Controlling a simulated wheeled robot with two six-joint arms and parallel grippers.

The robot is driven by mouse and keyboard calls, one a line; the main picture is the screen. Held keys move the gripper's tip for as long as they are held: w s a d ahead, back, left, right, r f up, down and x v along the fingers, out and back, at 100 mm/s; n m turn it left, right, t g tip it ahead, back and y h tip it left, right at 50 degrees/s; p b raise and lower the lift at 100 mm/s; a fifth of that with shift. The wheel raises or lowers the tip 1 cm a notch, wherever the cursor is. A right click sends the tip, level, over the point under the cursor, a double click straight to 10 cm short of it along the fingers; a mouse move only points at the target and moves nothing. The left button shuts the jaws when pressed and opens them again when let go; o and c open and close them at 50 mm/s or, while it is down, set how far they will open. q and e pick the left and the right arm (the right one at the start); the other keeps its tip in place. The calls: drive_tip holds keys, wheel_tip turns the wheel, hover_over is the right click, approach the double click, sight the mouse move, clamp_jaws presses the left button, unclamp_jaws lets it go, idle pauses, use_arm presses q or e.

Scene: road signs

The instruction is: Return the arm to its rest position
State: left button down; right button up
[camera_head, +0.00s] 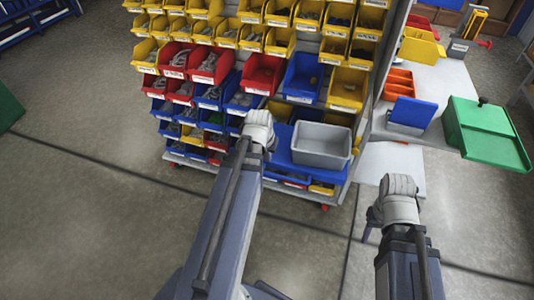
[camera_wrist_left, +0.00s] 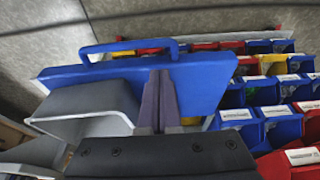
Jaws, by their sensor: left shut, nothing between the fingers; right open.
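My left arm reaches up the middle of the head view, and its wrist (camera_head: 259,128) is in front of the bin rack. In the left wrist view the left gripper (camera_wrist_left: 159,90) is shut, with its two dark fingers together and nothing between them. Behind the fingers is a blue carrier (camera_wrist_left: 205,82) with a handle, beside a grey bin (camera_wrist_left: 90,100). I cannot tell whether the fingers touch the carrier. My right gripper (camera_head: 370,226) is at the lower right of the head view, above the floor, open, its fingers partly hidden by the wrist.
The rack (camera_head: 345,175) holds many yellow, red and blue bins. The grey bin (camera_head: 321,144) stands on its lower front, close to my left wrist. A grey table (camera_head: 455,85) with a green tray (camera_head: 490,135) is at the right.

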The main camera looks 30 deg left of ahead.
use_arm(q)
drive_tip(key=s+d+f+m+g, duration=0.1)
drive_tip(key=s+d+m+g, duration=0.3)
drive_tip(key=d, duration=1)
drive_tip(key=s+d+m, duration=0.3)
drive_tip(key=s+d, duration=0.3)
drive_tip(key=d, duration=0.9)
wheel_tip(320, 180, up, 16)
drive_tip(key=p, duration=1.6)
drive_tip(key=shift+w+a+r, duration=0.15)
drive_tip(key=shift+w+a, duration=0.1)
drive_tip(key=shift+w, duration=0.1)
